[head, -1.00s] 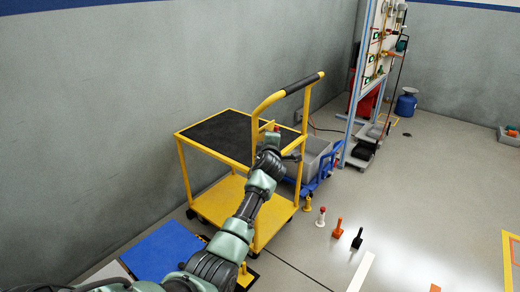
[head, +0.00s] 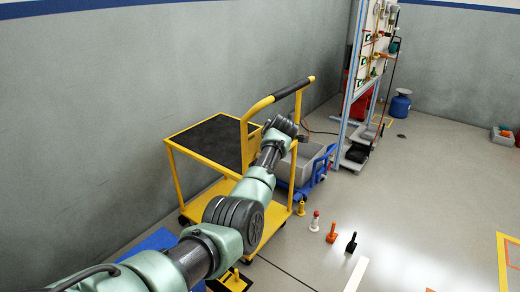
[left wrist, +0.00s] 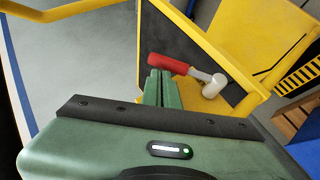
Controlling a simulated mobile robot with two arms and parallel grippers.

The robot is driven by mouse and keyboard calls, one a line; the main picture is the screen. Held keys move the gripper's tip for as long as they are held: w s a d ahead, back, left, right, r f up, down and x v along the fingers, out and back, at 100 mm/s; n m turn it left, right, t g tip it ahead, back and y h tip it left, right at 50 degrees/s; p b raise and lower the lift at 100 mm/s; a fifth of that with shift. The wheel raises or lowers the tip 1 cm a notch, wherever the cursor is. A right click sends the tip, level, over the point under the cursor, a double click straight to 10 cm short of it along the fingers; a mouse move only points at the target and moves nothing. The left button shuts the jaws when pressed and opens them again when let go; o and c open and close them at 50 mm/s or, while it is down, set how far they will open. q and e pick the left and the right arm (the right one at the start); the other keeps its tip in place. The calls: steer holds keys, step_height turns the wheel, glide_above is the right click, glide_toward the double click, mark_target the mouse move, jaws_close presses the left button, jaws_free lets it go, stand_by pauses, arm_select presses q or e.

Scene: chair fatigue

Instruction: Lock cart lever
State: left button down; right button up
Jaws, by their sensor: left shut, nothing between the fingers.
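The yellow cart (head: 208,139) stands by the wall with a dark top, a lower shelf and a raised push handle (head: 293,88). In the left wrist view, the lever has a red grip (left wrist: 172,64) and a pale shaft ending in a white knob (left wrist: 213,85). It lies across a yellow cart part. My left gripper (left wrist: 160,78) is shut and empty, its fingertips close below the red grip; I cannot tell whether they touch. In the head view my arm hides the lever and the fingertips. My right gripper is not in view.
A blue cart with a grey bin (head: 306,158) stands just behind. Several small upright pieces, including an orange one (head: 332,233) and a black one (head: 351,243), stand on the floor to the right. A tool rack (head: 376,60) is further back. The right floor is largely open.

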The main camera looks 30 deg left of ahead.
arm_select(q)
steer(key=shift+w, duration=0.1)
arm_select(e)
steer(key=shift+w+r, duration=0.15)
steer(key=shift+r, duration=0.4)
arm_select(q)
steer(key=shift+d, duration=0.15)
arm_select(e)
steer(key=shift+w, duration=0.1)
arm_select(q)
steer(key=p+v, duration=0.1)
steer(key=v, duration=0.6)
steer(key=shift+s+r+p, duration=0.2)
steer(key=shift+s+p, duration=0.1)
steer(key=shift+p, duration=0.05)
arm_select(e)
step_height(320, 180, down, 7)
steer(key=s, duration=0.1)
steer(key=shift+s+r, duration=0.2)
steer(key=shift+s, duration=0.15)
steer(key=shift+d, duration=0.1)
